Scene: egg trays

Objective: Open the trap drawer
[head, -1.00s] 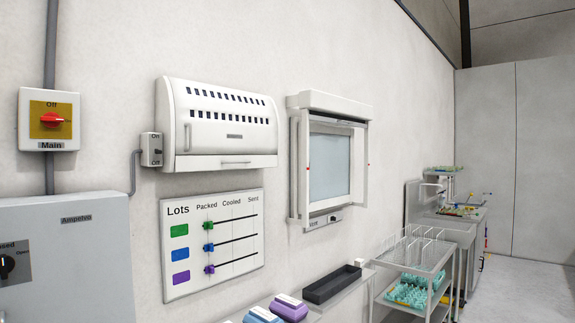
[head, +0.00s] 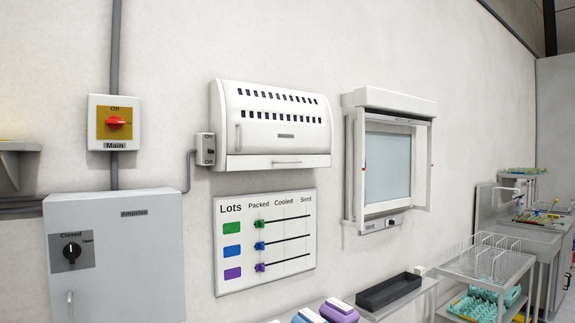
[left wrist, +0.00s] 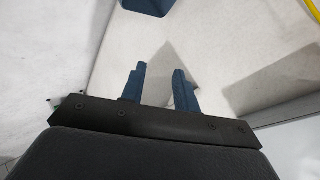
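A white slotted unit (head: 280,110) hangs on the wall in the head view, with a rounded hood and two rows of dark slots. Along its bottom runs a narrow front with a horizontal handle (head: 287,162). This looks like the trap drawer, and it sits flush and shut. An On/Off switch box (head: 205,149) is fixed at the unit's left side. My left gripper (left wrist: 160,72) shows only in the left wrist view. Its two blue fingers are apart with nothing between them, and the unit is not recognisable there. My right gripper is in neither view.
A grey Ampelvo cabinet (head: 140,255) with a knob stands lower left, under a red main switch (head: 117,123). A lots board (head: 265,283) hangs below the unit. A framed vent hatch (head: 388,165) is to its right. A wire rack (head: 490,262) stands far right.

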